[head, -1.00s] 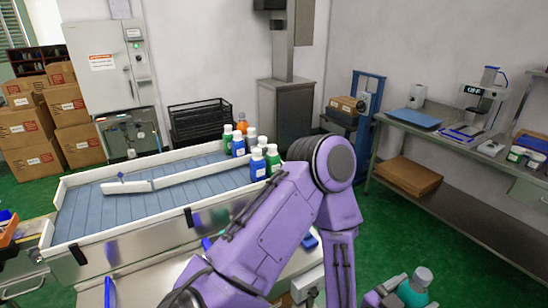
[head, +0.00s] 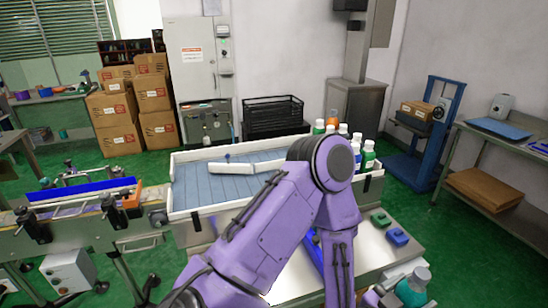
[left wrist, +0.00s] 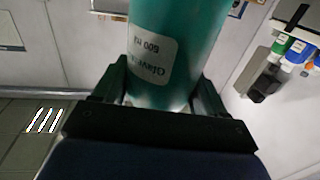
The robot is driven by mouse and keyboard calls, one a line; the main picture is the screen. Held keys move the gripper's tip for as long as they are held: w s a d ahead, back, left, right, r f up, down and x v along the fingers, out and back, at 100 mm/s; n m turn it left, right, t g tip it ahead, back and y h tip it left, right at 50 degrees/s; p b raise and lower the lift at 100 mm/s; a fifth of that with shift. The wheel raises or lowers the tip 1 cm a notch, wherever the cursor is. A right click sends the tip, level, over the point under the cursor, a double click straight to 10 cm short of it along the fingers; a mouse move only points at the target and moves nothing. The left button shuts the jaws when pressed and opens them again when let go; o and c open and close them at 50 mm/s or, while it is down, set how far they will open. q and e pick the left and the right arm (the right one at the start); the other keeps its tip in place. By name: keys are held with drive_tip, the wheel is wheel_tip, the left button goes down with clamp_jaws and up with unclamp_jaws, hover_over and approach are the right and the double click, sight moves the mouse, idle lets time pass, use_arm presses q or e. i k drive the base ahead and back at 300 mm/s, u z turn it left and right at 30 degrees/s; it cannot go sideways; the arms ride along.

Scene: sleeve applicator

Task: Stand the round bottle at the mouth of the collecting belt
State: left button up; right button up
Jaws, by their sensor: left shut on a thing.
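A teal round bottle (head: 413,286) with a lighter cap is at the bottom right of the head view. My left gripper (head: 388,292) is shut on it. In the left wrist view the teal bottle (left wrist: 172,55), with a white label, stands between the fingers of the left gripper (left wrist: 155,108). A wide blue slatted belt (head: 210,187) with white walls, seemingly the collecting belt, lies left of my left arm. The arm hides part of it. The held bottle is apart from it. My right gripper is not in view.
Several capped bottles (head: 368,156) stand at the belt's right end. A steel table (head: 375,262) with small green and blue blocks (head: 397,237) is in front. A narrower conveyor (head: 80,217) is at left. Green floor is open at right.

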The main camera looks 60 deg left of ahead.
sight(191, 187)
drive_tip(key=u, duration=1.75)
